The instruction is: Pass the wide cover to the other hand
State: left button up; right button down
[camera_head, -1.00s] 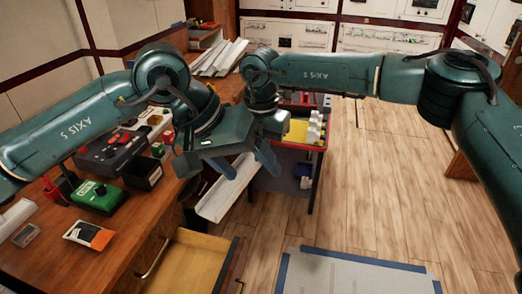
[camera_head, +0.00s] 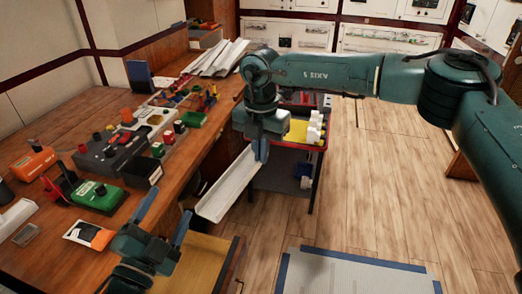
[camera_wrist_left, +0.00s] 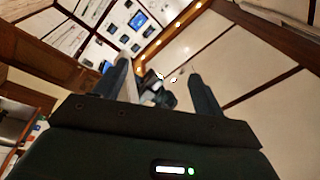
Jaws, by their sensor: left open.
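The wide cover (camera_head: 226,190) is a long white channel-shaped piece, slanting down to the left in the head view, off the bench edge. My right gripper (camera_head: 262,150) is shut on its upper end. My left gripper (camera_head: 166,216) is low at the left, apart from the cover, with its fingers spread and pointing up. In the left wrist view the left fingers (camera_wrist_left: 160,85) stand wide apart with no object clearly held between them.
The wooden bench (camera_head: 50,255) carries a green device (camera_head: 97,197), a dark control box (camera_head: 110,153) and small parts. More white strips (camera_head: 217,58) lie at its back. An open drawer (camera_head: 200,262) is below my left gripper. A red-rimmed cart (camera_head: 303,146) stands behind the cover.

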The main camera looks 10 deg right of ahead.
pick_arm(q)
jog(key=s+a+f+n+g+y, duration=0.2)
jog(key=s+f+n+g+y, duration=0.1)
jog(key=s+f+n, duration=0.4)
jog(key=s+a+f+n+g+y, duration=0.3)
jog(key=s+f+n, duration=0.3)
jog(key=f, duration=0.8)
jog(key=shift+s+f+n+g, duration=0.25)
jog(key=shift+s+n+g, duration=0.25)
jog(key=shift+s, duration=0.65)
